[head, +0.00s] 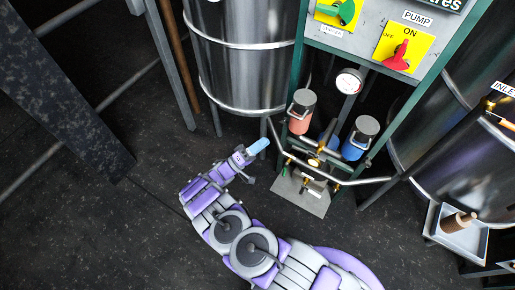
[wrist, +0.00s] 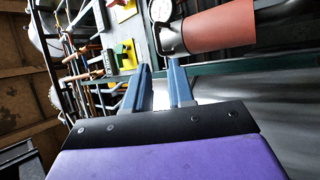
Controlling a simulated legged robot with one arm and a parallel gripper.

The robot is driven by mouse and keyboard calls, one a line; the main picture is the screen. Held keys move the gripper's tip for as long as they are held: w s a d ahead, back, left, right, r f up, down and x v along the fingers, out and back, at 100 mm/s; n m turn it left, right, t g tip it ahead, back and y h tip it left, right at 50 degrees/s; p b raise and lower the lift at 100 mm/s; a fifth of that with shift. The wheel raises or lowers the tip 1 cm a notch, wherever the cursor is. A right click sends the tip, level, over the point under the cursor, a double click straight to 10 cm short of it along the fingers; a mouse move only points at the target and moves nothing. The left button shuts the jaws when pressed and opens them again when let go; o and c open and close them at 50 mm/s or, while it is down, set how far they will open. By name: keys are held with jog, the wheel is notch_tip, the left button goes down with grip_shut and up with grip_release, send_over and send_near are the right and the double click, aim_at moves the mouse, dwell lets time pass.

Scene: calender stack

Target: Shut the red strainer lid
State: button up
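The red strainer (head: 298,122) is an upright cylinder in the frame under the control panel. Its dark grey lid (head: 304,98) is at its top, with a pale metal handle loop on the left side; I cannot tell how far the lid is open. In the wrist view the red strainer (wrist: 222,32) lies sideways at the upper right, beyond the fingers. My gripper (head: 259,146) is left of and apart from the strainer. In the wrist view my gripper (wrist: 158,66) has its two blue fingers apart with nothing between them.
A blue strainer (head: 354,149) with a grey lid stands right of the red one. A gauge (head: 349,82) and pump switch (head: 399,57) are above. Bent metal pipes (head: 340,181) run in front. A steel tank (head: 240,55) stands behind my gripper.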

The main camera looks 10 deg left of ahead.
jog(key=shift+b+v, duration=0.3)
jog(key=shift+v, duration=0.5)
jog(key=s+d+r+m+g+y, duration=0.1)
jog(key=s+d+r+g+y, duration=0.3)
jog(key=d+r+g, duration=0.6)
jog(key=s+d+r+m+g+y, duration=0.1)
jog(key=s+d+r+g+y, duration=0.25)
jog(key=d+r+g, duration=0.65)
jog(key=s+d+r+m+y, duration=0.1)
jog(key=s+d+r+y, duration=0.25)
jog(key=s, duration=0.35)
jog(key=s+d+r+y, duration=0.2)
jog(key=s+d+r, duration=0.15)
jog(key=s, duration=0.35)
jog(key=s+a+r+t+y, duration=0.1)
jog(key=s+y, duration=0.1)
jog(key=s, duration=0.4)
jog(key=s+a+r+m+t+y, duration=0.1)
jog(key=s+t+y, duration=0.1)
jog(key=s, duration=0.4)
jog(key=shift+y, duration=0.7)
jog(key=shift+s+a+r, duration=0.1)
jog(key=shift+r, duration=0.05)
